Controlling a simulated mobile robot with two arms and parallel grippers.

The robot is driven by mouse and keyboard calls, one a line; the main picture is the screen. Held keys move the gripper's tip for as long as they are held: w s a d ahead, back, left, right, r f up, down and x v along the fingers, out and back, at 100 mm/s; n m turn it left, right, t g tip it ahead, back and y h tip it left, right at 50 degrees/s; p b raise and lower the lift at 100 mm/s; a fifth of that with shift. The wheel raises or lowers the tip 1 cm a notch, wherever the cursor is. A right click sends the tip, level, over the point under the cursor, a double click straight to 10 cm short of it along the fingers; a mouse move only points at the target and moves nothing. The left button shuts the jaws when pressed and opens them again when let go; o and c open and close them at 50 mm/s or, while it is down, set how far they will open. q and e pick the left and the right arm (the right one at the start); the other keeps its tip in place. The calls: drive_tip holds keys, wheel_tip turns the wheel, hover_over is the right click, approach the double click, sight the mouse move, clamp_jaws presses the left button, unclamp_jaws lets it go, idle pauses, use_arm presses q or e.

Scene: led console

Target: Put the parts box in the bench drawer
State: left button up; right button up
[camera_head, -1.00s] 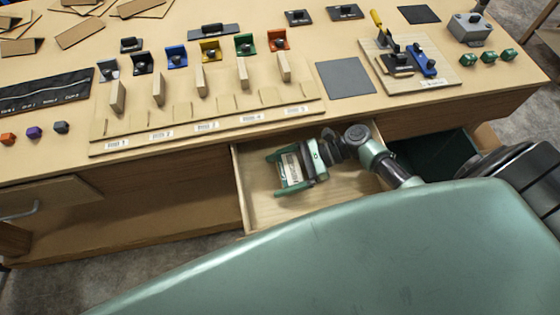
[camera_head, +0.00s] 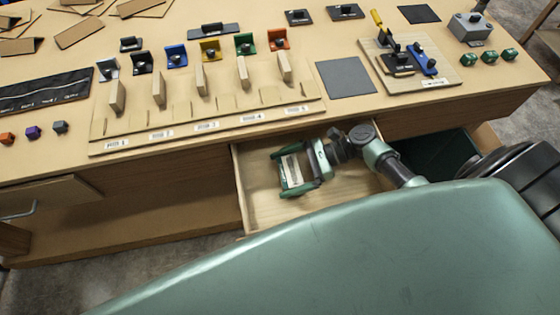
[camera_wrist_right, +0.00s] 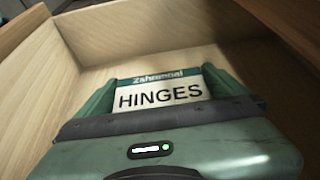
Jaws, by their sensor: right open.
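The parts box (camera_head: 292,169), with a pale label, sits inside the open bench drawer (camera_head: 258,208). In the right wrist view the box's label (camera_wrist_right: 160,95) reads "HINGES", with a teal band on top. My right gripper (camera_head: 288,173) is open in the drawer, with one green finger on each side of the box. In the right wrist view my right gripper's fingers (camera_wrist_right: 160,76) flank the label. The gripper body hides the box's near, lower part. Whether the fingers still touch its sides is hard to tell. My left gripper is not in view.
The bench top (camera_head: 345,108) above holds a slotted wooden rack (camera_head: 200,130), coloured brackets, a grey mat (camera_head: 345,77) and a tool board (camera_head: 440,80). A dark green bin (camera_head: 430,155) stands right of the drawer.

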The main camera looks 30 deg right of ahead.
drive_tip(key=b+v, duration=0.1)
drive_tip(key=v, duration=0.8)
drive_tip(key=shift+d, duration=0.4)
drive_tip(key=shift+s+d+r+b, duration=0.15)
drive_tip(key=shift+d+r+b, duration=0.1)
drive_tip(key=shift+d+b, duration=0.1)
drive_tip(key=shift+a, duration=0.1)
